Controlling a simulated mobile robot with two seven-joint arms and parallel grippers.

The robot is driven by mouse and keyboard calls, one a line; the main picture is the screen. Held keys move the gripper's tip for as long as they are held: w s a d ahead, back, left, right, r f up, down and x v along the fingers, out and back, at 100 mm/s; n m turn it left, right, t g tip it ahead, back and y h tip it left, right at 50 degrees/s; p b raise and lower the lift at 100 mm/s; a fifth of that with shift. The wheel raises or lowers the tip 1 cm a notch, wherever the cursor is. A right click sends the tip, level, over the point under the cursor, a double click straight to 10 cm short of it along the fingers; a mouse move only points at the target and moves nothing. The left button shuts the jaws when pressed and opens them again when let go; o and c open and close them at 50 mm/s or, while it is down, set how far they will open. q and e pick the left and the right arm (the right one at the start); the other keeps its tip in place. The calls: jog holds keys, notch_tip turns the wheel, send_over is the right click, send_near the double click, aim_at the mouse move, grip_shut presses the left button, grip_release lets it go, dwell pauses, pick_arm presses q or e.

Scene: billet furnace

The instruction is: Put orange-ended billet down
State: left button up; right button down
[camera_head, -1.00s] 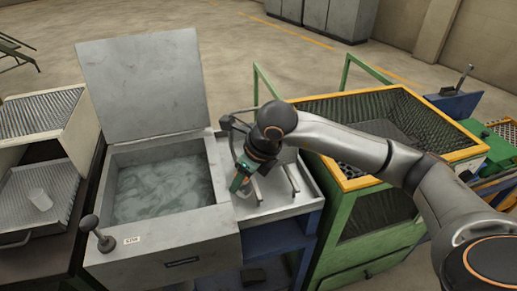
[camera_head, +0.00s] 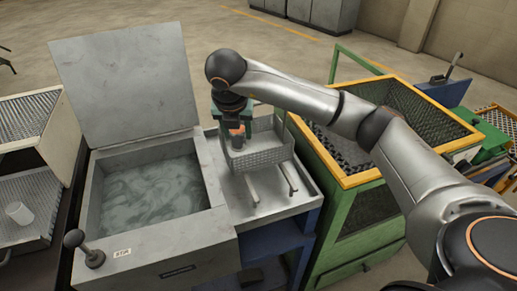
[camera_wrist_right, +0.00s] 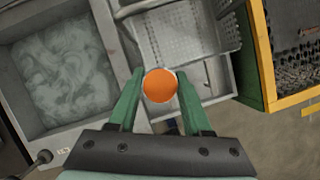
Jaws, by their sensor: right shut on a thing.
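My right gripper (camera_head: 236,126) points down over the metal bench beside the open liquid tank. Its green fingers are shut on the orange-ended billet (camera_head: 238,134), whose round orange end faces the camera in the right wrist view (camera_wrist_right: 160,85). A grey mesh basket (camera_head: 262,152) stands on the bench, just behind and right of the billet in the head view; it also shows beyond the fingers in the wrist view (camera_wrist_right: 190,45). Whether the billet is over or beside the basket, or touches it, I cannot tell. My left gripper is not in view.
The tank (camera_head: 150,195) has its lid (camera_head: 122,80) up and a knobbed lever (camera_head: 84,247) at its front left. Two rails (camera_head: 270,186) stick out on the bench (camera_head: 268,203). A green bin with a yellow rim (camera_head: 352,180) stands right.

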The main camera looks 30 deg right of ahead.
jog(key=d+f+b, duration=0.1)
jog(key=d+f, duration=0.1)
jog(key=w+d+f+b, duration=0.1)
jog(key=d+f, duration=0.1)
jog(key=w+d+f+b, duration=0.1)
jog(key=d+f, duration=0.1)
jog(key=shift+d, duration=0.35)
jog(key=f+b, duration=0.1)
jog(key=f, duration=0.1)
jog(key=d+f+b, duration=0.1)
jog(key=b, duration=0.1)
jog(key=shift+w+d+f, duration=0.1)
jog(key=shift+w+f, duration=0.05)
jog(key=shift+f, duration=0.6)
jog(key=shift+r, duration=0.1)
jog(key=c, duration=0.6)
grip_release()
